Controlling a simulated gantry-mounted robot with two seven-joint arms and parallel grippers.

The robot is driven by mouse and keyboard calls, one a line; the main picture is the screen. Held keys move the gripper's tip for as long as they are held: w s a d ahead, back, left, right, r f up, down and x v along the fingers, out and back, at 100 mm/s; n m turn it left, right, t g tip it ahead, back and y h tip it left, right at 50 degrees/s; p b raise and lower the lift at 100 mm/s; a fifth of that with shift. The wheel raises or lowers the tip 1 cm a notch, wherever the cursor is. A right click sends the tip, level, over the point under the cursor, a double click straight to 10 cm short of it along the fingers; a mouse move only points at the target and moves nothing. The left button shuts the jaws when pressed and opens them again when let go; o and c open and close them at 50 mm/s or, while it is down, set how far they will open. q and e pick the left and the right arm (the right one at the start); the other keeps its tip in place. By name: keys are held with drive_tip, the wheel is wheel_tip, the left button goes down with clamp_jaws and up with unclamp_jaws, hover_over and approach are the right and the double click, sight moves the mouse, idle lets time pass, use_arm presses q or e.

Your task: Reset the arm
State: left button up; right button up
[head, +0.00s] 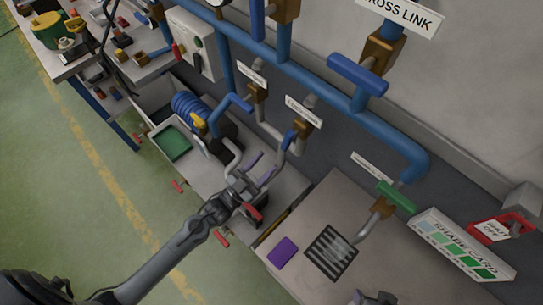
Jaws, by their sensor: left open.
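My left arm (180,245) reaches in from the lower left. My left gripper (262,168) is over the grey bench in the middle, with its two purple-tinted fingers apart. No object shows between the fingers. The fingers are close in the picture to the bent grey pipe under the blue-handled valves; I cannot tell whether they touch it. A dark grey part at the bottom edge (375,298) looks like the tip of my right gripper; most of it is cut off.
Blue pipes (330,88) with valves run along the wall. A green tray (170,143) and blue coil (190,104) lie left of the gripper. A purple block (283,251), striped grille (331,254) and shade card (462,246) are right. Green floor is open at left.

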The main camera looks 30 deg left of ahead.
use_arm(q)
drive_tip(key=shift+s+a+f, duration=0.1)
drive_tip(key=shift+s+a, duration=0.05)
drive_tip(key=shift+s, duration=0.15)
